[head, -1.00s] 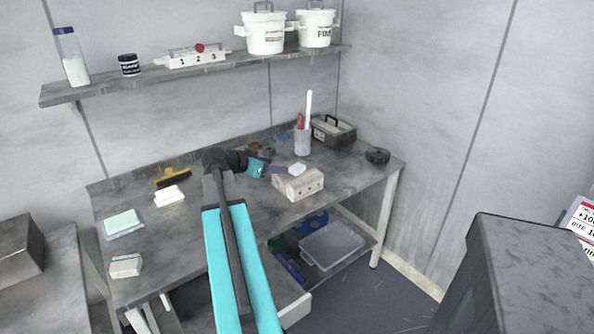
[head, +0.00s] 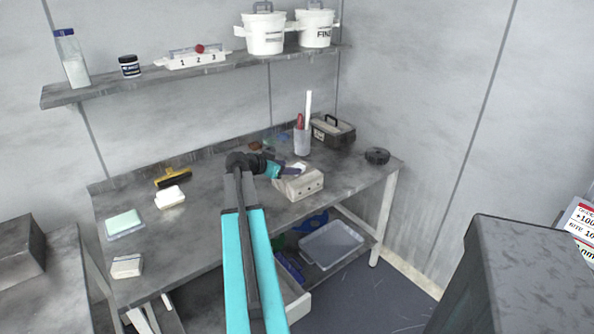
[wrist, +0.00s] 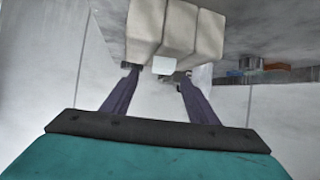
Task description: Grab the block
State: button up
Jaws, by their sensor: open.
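A beige block with dark holes in its front face (head: 303,186) lies on the grey workbench (head: 220,212). A small white block (head: 299,167) shows at its top. In the wrist view the beige block (wrist: 178,28) has grooves and fills the upper middle; the small white block (wrist: 163,66) sits in front of it, between the fingertips. My gripper (head: 288,169) is at the top left of the beige block. In the wrist view its two dark fingers (wrist: 158,74) are apart, around the white block. I cannot tell whether they touch it.
Behind stand a cup with tools (head: 302,140) and a dark toolbox (head: 333,131). A black round item (head: 377,156) lies right. White bars (head: 170,197), a yellow-edged brush (head: 173,177) and a green pad (head: 124,223) lie left. The middle of the bench is mostly clear.

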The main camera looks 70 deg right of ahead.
jog(key=shift+w+p+x, duration=0.15)
jog(key=shift+p+x, duration=0.25)
jog(key=shift+x, duration=0.55)
jog(key=shift+w+p+x, duration=0.15)
jog(key=shift+p+x, duration=0.2)
jog(key=shift+x, duration=1.45)
jog(key=c, duration=1.2)
jog(key=shift+r, duration=0.15)
